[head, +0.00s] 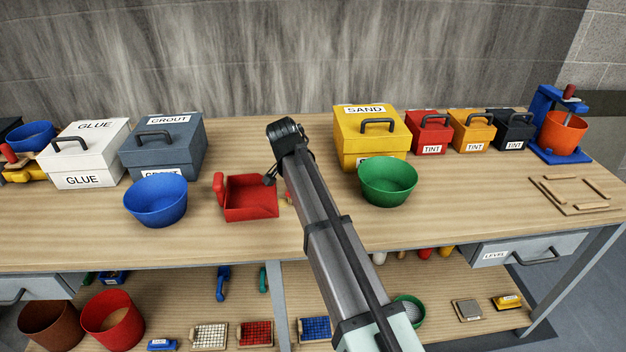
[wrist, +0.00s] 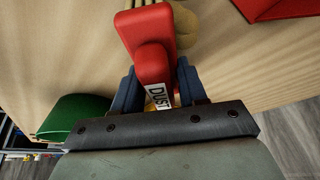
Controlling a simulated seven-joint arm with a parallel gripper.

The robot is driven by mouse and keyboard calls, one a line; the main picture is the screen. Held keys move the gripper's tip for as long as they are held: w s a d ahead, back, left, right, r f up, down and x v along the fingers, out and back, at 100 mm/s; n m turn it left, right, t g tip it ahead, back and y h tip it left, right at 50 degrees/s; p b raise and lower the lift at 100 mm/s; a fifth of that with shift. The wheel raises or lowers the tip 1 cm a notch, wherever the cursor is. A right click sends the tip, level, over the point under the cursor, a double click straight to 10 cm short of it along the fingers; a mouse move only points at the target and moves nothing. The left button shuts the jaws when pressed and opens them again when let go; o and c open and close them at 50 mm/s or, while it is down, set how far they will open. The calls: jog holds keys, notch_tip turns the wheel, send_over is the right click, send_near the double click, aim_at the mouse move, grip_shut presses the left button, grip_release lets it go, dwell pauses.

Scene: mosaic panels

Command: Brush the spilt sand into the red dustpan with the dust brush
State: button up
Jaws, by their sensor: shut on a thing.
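My gripper (wrist: 158,82) is shut on the red dust brush (wrist: 150,50), whose white label reads DUST. In the wrist view the brush is between the two dark blue fingers, above the wooden bench top. A tan patch (wrist: 187,25) that looks like the spilt sand shows just beyond the brush, partly hidden by it. The red dustpan (head: 250,198) lies on the bench left of my arm in the head view; its edge also shows at the upper right of the wrist view (wrist: 270,8). In the head view my arm hides most of the brush and the sand.
A blue bowl (head: 156,201) stands left of the dustpan, and a green bowl (head: 387,182) stands right of my arm. Behind are the grey GROUT box (head: 165,150) and the yellow SAND box (head: 370,140). Bare bench lies in front of the dustpan.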

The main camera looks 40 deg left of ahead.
jog(key=shift+s+a+r, duration=0.1)
jog(key=shift+s+a, duration=1.9)
jog(key=shift+s, duration=0.2)
notch_tip(320, 180, up, 8)
jog(key=shift+d, duration=0.1)
